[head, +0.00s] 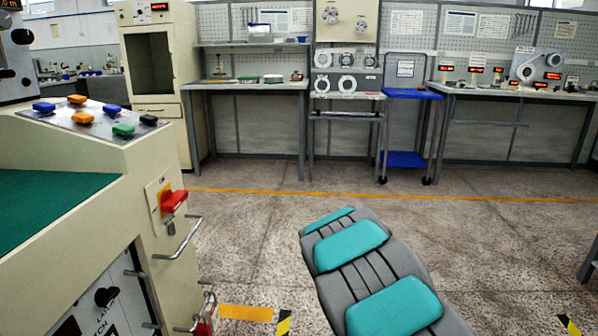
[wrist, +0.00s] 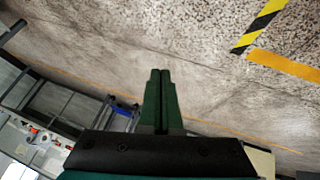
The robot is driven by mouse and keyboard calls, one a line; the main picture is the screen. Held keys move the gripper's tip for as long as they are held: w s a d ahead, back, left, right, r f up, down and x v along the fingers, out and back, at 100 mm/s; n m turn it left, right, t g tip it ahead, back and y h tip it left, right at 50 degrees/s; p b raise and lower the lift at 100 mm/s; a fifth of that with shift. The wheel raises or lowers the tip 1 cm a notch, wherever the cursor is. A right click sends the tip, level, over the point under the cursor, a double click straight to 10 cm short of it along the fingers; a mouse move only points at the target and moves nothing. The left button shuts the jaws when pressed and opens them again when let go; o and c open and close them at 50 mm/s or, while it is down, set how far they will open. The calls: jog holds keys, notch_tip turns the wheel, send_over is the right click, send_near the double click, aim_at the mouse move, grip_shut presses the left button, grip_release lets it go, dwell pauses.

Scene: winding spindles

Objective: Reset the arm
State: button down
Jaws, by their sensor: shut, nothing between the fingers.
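My arm shows in the head view as a grey link with teal panels, reaching up from the bottom, right of the middle. My gripper is outside the head view. In the wrist view my gripper (wrist: 160,76) shows two dark green fingers side by side, shut with nothing between them. It is over open speckled floor (wrist: 200,50) and touches nothing that I can see.
A cream machine cabinet (head: 150,150) with coloured buttons and a red switch (head: 172,200) stands at the left. Workbenches (head: 245,87) and a blue cart (head: 410,95) line the back wall. The floor (head: 245,235) between is clear, with an orange line (head: 400,197) across it.

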jog(key=s+d+r+m+g, duration=0.1)
jog(key=s+d+r, duration=0.1)
jog(key=s+r, duration=0.3)
jog(key=s+d+r+g+h, duration=0.1)
jog(key=s+d+r, duration=0.2)
jog(key=s, duration=0.4)
jog(key=s+d+r+m+g, duration=0.1)
jog(key=s+d+r, duration=0.1)
jog(key=s+r, duration=0.35)
jog(key=s+a+r+n+g+y, duration=0.1)
jog(key=s+a, duration=0.3)
jog(key=s, duration=1.1)
jog(key=s+a+r+n+g+y, duration=0.1)
jog(key=s+a+g+y, duration=0.2)
jog(key=s, duration=1.3)
jog(key=shift+a+g, duration=0.5)
jog(key=shift+a, duration=0.55)
jog(key=shift+r, duration=0.1)
